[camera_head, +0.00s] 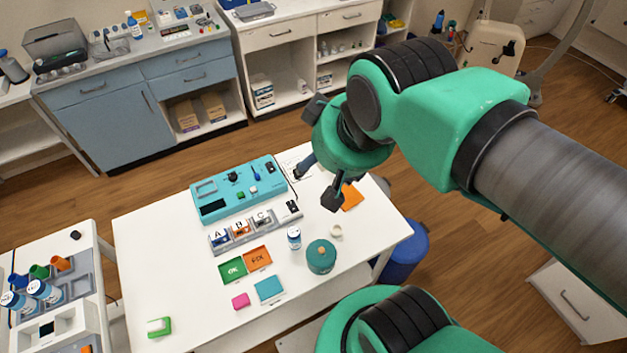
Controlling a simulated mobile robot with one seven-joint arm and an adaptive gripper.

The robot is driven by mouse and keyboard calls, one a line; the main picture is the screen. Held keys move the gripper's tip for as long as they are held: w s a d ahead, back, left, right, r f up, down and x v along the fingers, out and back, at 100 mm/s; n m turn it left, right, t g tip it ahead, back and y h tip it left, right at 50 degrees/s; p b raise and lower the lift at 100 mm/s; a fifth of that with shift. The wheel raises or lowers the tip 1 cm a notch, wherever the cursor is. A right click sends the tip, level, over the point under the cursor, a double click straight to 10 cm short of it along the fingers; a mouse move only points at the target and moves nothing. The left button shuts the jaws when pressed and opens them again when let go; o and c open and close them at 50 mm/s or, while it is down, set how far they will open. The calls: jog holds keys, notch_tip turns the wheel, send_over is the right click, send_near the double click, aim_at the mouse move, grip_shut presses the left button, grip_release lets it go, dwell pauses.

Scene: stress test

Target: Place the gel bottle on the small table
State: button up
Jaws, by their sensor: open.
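No bottle here is clearly labelled as gel, so I cannot tell which is the gel bottle. A white bottle with blue (134,26) stands upright on the back counter. A small white and blue bottle (294,238) stands on the white table (160,240) in front of me. I cannot tell whether this table is the small table. My gripper (319,182) is open, with its dark fingers apart above the table's far right part. It looks empty, and my wrist hides part of the area behind it.
A teal device panel (238,188), a labelled A-B-C rack (242,231), a green round container (321,256) and coloured pads occupy the table. Its left part is mostly clear. A side cart (88,255) holds more bottles. A blue bin (408,252) stands at the right edge.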

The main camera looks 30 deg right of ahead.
jog(key=w+d+f+n+t+h, duration=0.1)
jog(key=w+d+f+n+h, duration=0.1)
jog(key=w+d+f, duration=0.65)
jog(key=w+d+f+n+t+h, duration=0.15)
jog(key=w+d+f, duration=0.35)
jog(key=d+f, duration=0.55)
notch_tip(320, 180, down, 8)
jog(key=n+y, duration=0.2)
jog(key=n, duration=0.1)
jog(key=s+a+f+y, duration=0.3)
jog(key=a, duration=0.1)
jog(key=s+a+f+n+y, duration=0.1)
jog(key=s+a+f+y, duration=0.2)
jog(key=a, duration=0.2)
jog(key=s+a+f+n+y, duration=0.1)
jog(key=s+a+f+y, duration=0.2)
jog(key=s+a, duration=0.1)
jog(key=shift+s+a+f+n+g, duration=0.1)
jog(key=shift+a+f+n+g, duration=0.15)
jog(key=shift+a+f+g, duration=0.25)
jog(key=shift+r, duration=0.1)
jog(key=shift+a, duration=0.1)
